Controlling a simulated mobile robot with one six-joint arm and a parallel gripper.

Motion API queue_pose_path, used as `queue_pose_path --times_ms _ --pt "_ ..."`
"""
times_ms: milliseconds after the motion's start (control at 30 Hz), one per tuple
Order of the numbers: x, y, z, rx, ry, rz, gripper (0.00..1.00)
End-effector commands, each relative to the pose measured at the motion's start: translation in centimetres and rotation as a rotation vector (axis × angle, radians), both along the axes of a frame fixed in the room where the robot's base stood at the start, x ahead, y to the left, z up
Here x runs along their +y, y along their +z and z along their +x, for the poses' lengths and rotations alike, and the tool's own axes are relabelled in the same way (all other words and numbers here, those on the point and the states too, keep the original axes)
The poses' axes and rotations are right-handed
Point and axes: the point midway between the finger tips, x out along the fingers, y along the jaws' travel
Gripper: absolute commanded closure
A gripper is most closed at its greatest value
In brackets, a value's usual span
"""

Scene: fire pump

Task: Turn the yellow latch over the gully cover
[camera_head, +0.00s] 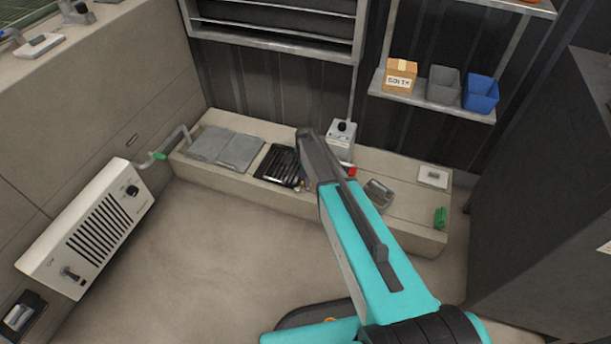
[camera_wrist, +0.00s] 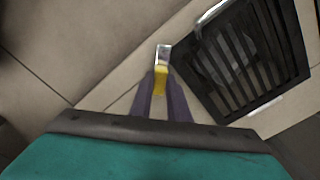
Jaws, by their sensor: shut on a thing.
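The yellow latch (camera_wrist: 161,78) shows in the wrist view between the tips of my gripper (camera_wrist: 160,88), with a bright metal end (camera_wrist: 163,52) beyond it. My gripper is shut on the latch. The black slatted gully cover (camera_wrist: 243,60) lies just to the right of the latch, with a metal bar along its upper left edge. In the head view the gully cover (camera_head: 280,165) sits in the pale ledge, left of my arm. My fingertips and most of the latch are hidden or too small to tell there.
The pale ledge (camera_head: 215,177) runs along the back wall with grey plates (camera_head: 225,148) at left. A grey switch box (camera_head: 341,135) stands behind my arm. A green item (camera_head: 440,217) is at the ledge's right end. A white heater (camera_head: 88,228) is at left. The floor between is clear.

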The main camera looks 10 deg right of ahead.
Motion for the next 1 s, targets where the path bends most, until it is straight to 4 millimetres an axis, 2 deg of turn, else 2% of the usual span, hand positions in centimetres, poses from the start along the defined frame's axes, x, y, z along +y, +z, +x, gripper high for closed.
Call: queue_pose_path --times_ms 600,1000 --pt "0.04 0.21 0.18 0.000 -0.560 0.001 1.00" --pt "0.00 0.03 0.15 0.001 -0.743 0.001 1.00"
